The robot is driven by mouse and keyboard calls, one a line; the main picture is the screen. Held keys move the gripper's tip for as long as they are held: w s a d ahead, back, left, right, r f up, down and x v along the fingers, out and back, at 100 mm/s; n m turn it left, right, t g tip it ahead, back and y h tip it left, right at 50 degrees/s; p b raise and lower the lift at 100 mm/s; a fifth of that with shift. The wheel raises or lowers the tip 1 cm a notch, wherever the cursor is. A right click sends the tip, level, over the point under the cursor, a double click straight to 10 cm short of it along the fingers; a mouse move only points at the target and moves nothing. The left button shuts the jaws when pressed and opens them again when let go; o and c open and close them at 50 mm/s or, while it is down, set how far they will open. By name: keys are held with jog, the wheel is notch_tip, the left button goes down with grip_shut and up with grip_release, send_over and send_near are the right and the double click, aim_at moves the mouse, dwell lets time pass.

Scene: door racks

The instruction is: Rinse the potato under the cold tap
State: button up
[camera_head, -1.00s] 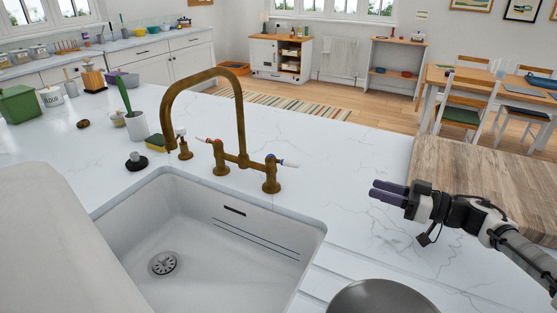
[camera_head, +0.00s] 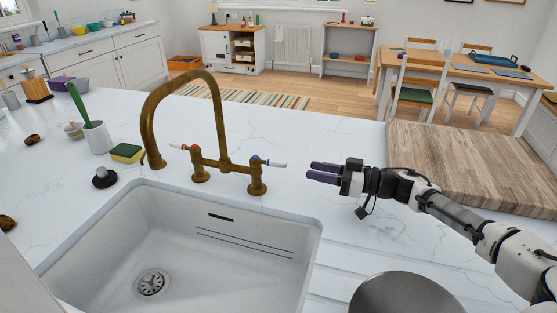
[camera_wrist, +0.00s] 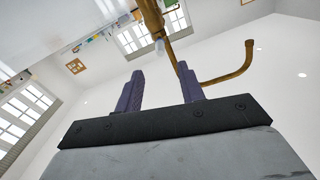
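The brass mixer tap (camera_head: 222,115) stands behind the white sink (camera_head: 225,255). Its blue-marked cold lever (camera_head: 270,163) points right, and its red-marked lever (camera_head: 178,147) points left. My gripper (camera_head: 312,173) is open and empty over the worktop, just right of the cold lever and apart from it. In the wrist view its purple fingers (camera_wrist: 160,82) stand apart with nothing between them. Two small brown lumps lie on the left worktop, one at the left edge (camera_head: 7,222) and one farther back (camera_head: 32,140). I cannot tell which is the potato. The sink looks empty.
A black plug (camera_head: 104,178), a sponge (camera_head: 127,152) and a white pot with a green-handled brush (camera_head: 97,137) stand left of the tap. A round grey object (camera_head: 405,295) is at the front right. A wooden board (camera_head: 470,165) lies behind my arm.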

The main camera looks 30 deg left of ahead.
aim_at(280, 163)
jog(key=p+x, duration=0.3)
jog(key=x, duration=0.7)
jog(key=shift+a, duration=0.15)
grip_shut()
